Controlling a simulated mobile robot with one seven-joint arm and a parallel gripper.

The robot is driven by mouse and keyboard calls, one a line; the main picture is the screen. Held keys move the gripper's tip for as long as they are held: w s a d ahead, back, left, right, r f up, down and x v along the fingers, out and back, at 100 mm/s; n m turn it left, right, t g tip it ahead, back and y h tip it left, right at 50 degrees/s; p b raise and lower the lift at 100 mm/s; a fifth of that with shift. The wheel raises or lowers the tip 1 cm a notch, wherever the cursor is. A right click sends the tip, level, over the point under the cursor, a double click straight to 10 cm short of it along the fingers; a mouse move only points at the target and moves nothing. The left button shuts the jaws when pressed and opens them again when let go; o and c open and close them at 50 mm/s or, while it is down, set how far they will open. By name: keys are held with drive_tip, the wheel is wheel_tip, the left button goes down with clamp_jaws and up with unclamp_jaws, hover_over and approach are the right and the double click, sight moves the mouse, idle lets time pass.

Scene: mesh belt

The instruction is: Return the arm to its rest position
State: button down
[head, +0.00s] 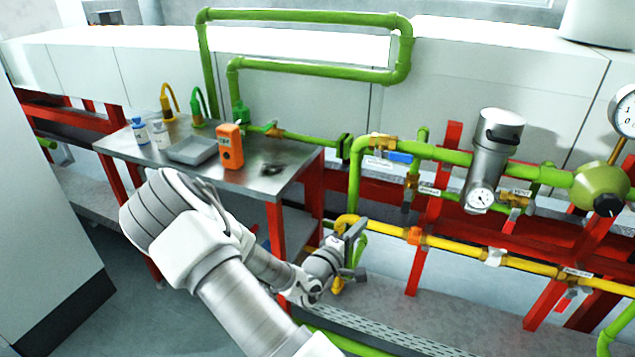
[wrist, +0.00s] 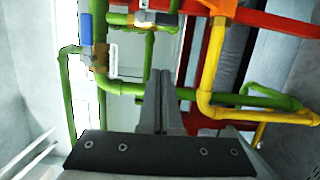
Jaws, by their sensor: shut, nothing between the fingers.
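My arm reaches from the bottom of the head view toward the pipes. My gripper (head: 358,232) is at its end, in front of the yellow pipe's bend and right of the steel table. In the wrist view the two fingers of my gripper (wrist: 160,75) lie together in the middle, with nothing visible between them. Green and yellow pipes show beyond the fingertips. I cannot tell from these views how close the fingertips are to the pipes.
A steel table (head: 255,178) holds an orange device (head: 230,146), a grey tray (head: 192,150) and small bottles. The yellow pipe (head: 460,250) and green pipe (head: 440,153) run right, with red supports (head: 425,247). A grey cabinet (head: 40,220) stands left. Floor (head: 150,310) shows between cabinet and arm.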

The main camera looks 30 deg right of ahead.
drive_tip(key=w+a+r+m+y+p, duration=0.3)
drive_tip(key=a+m+y, duration=0.2)
drive_tip(key=a+y, duration=0.45)
drive_tip(key=s+a+r+y+p, duration=0.25)
drive_tip(key=a+r+y, duration=0.25)
drive_tip(key=a+r, duration=0.6)
drive_tip(key=s+a+r+g+y+p, duration=0.1)
drive_tip(key=s+a+r+y+p, duration=0.3)
drive_tip(key=s+r, duration=0.6)
drive_tip(key=s+r+h, duration=0.1)
drive_tip(key=s+r, duration=0.2)
drive_tip(key=s, duration=0.3)
drive_tip(key=s+r+g+h+p, duration=0.1)
drive_tip(key=s+r, duration=0.3)
drive_tip(key=s, duration=0.2)
drive_tip(key=shift+m+g, duration=0.3)
drive_tip(key=shift+m, duration=0.1)
